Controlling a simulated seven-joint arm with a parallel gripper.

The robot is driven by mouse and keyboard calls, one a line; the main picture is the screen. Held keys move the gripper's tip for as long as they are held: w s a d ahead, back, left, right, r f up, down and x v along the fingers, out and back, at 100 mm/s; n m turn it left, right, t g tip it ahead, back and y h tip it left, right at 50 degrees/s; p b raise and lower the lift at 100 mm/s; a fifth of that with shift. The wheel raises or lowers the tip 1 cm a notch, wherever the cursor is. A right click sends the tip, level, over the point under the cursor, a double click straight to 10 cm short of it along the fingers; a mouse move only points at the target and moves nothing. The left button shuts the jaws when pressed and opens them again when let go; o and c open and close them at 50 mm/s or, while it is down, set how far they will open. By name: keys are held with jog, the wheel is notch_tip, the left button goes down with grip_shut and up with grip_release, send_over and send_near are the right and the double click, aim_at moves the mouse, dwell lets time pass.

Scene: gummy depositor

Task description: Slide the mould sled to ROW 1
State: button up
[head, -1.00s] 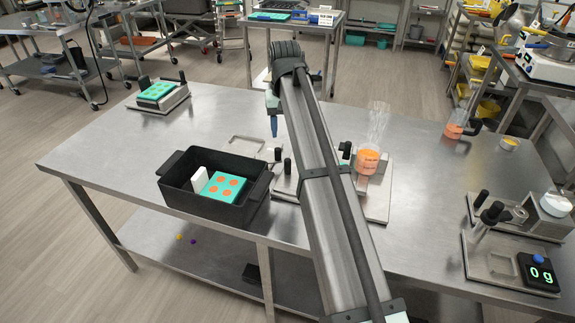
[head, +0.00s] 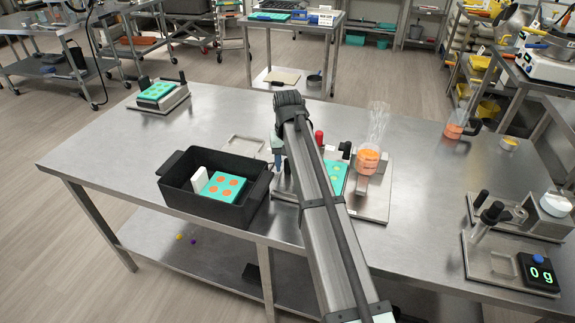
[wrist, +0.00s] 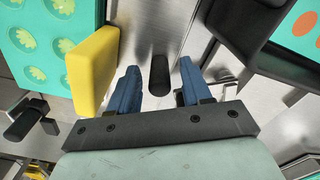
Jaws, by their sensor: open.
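The mould sled carries a teal mould (head: 337,178), partly hidden behind my arm in the head view. The teal mould with pale flower-shaped cavities also shows at the upper left of the wrist view (wrist: 38,38). My gripper (head: 278,152) is low over the left side of the depositor station. In the wrist view its two blue fingers (wrist: 159,68) are open, with an upright black handle (wrist: 159,77) between them and a gap on each side. I cannot tell how far down the handle the fingertips reach. No row marks are readable.
A yellow block (wrist: 92,68) stands close left of the fingers. A black bin (head: 240,212) with a filled teal mould is left of the station. An orange-filled hopper (head: 368,160) and a red knob (head: 319,137) stand on the station.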

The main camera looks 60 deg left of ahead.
jog(key=shift+f, duration=0.6)
jog(key=shift+c, duration=0.3)
grip_shut()
